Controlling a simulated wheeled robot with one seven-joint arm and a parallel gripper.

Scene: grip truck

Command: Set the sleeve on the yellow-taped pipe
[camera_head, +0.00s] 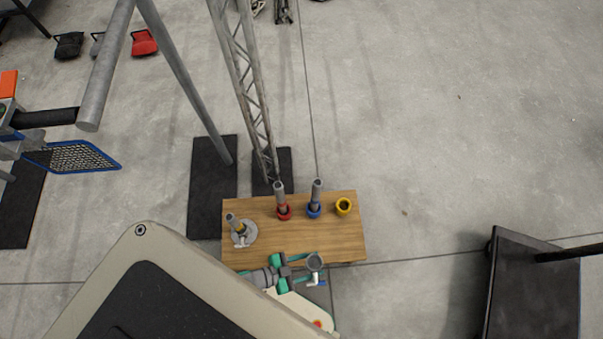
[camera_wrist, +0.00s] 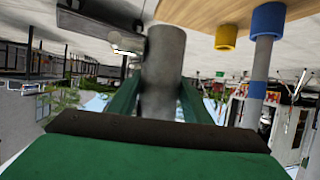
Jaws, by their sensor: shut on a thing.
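In the wrist view the sleeve (camera_wrist: 164,62) sits between the green fingers. How far its lower end is above the board cannot be told.
A red-collared pipe (camera_head: 280,199), a blue-collared pipe (camera_head: 315,197) and an empty yellow ring (camera_head: 344,206) stand along the board's far side. A lattice truss (camera_head: 246,88) rises behind the board. A dark cart (camera_head: 530,285) is at right. Open floor lies between.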

